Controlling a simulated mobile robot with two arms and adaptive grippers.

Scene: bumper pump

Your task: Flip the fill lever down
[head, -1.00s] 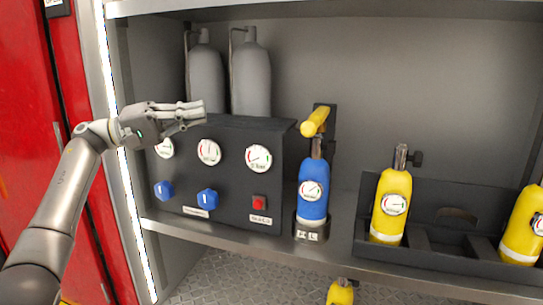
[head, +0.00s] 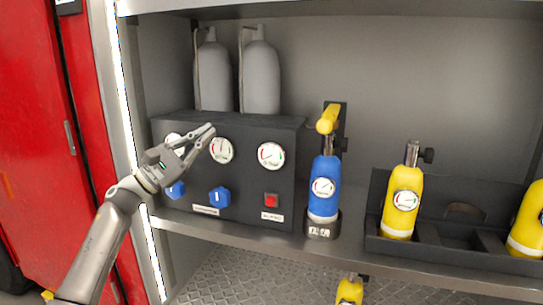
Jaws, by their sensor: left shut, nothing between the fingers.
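The fill lever looks to be the yellow handle (head: 328,119) on a dark bracket behind the blue bottle (head: 323,190). It points out toward me, above the bottle's valve. The blue bottle stands upright in a dark holder, with a round gauge on its front. My left gripper (head: 208,131) is shut and empty, in front of the left part of the black control panel (head: 250,190), well to the left of the yellow handle. It partly covers the leftmost gauge. My right gripper is not in view.
The panel carries round gauges, blue knobs (head: 219,197) and a red button (head: 271,200). Grey cylinders (head: 260,75) stand behind it. Yellow bottles (head: 402,200) stand in a black rack at right. Another yellow bottle (head: 349,291) is below the shelf. A red door (head: 40,130) is at left.

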